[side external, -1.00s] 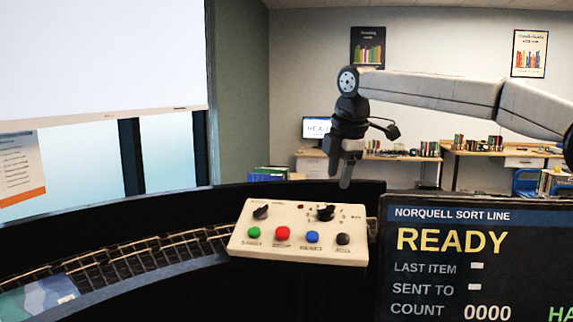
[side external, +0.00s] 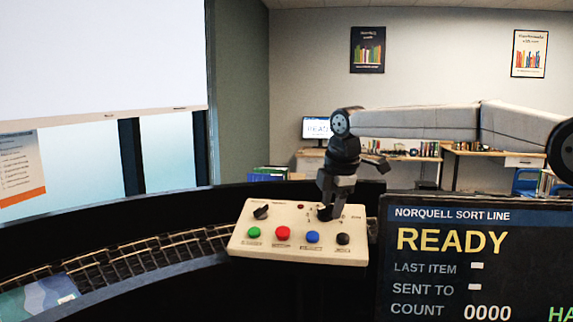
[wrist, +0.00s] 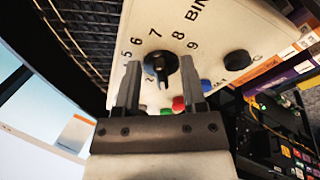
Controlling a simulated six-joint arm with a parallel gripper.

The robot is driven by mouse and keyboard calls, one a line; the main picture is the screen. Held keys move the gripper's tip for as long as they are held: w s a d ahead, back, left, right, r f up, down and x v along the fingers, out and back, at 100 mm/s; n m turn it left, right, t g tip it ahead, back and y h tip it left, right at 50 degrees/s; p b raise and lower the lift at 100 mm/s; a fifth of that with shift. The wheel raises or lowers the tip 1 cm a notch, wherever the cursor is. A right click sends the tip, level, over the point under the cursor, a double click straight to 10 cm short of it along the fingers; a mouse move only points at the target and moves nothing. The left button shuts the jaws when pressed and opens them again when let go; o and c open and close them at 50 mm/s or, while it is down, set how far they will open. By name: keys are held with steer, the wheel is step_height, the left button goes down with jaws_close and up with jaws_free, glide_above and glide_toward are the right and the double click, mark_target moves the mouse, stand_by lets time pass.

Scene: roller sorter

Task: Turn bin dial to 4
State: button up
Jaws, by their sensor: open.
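The bin dial (wrist: 158,66) is a black knob on a cream control box (side external: 288,221). In the wrist view the printed numbers 5, 6, 7, 8 and 9 show around it, with "BIN" beside them. I cannot tell which number the knob points at. My gripper (wrist: 160,68) is open, with one finger on each side of the knob. Whether the fingers touch it is unclear. In the side view my gripper (side external: 330,207) is down at the dial and covers most of it.
The box also carries another black knob (side external: 261,212) and green (side external: 254,232), red (side external: 283,233), blue (side external: 313,236) and black (side external: 343,239) buttons. A screen (side external: 470,250) reading READY stands to the right. A roller conveyor (side external: 130,263) runs at the left.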

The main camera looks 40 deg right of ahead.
jaws_close()
steer(key=shift+s+m, duration=0.1)
steer(key=shift+m, duration=0.4)
steer(key=m, duration=0.3)
steer(key=shift+s+a+t, duration=0.15)
steer(key=shift+s+t, duration=0.05)
steer(key=shift+t, duration=0.2)
steer(key=m, duration=0.3)
steer(key=m+h, duration=0.1)
steer(key=m, duration=0.1)
steer(key=shift+s+a+f+m+t, duration=0.2)
steer(key=shift+a+m+t, duration=0.05)
steer(key=shift+m+t, duration=0.05)
steer(key=m, duration=0.4)
steer(key=shift+a+f+h, duration=0.1)
steer(key=shift+a+h, duration=0.15)
steer(key=shift+h, duration=0.15)
steer(key=m, duration=0.4)
steer(key=shift+a+h, duration=0.25)
steer(key=shift+h, duration=0.05)
steer(key=shift+m, duration=0.3)
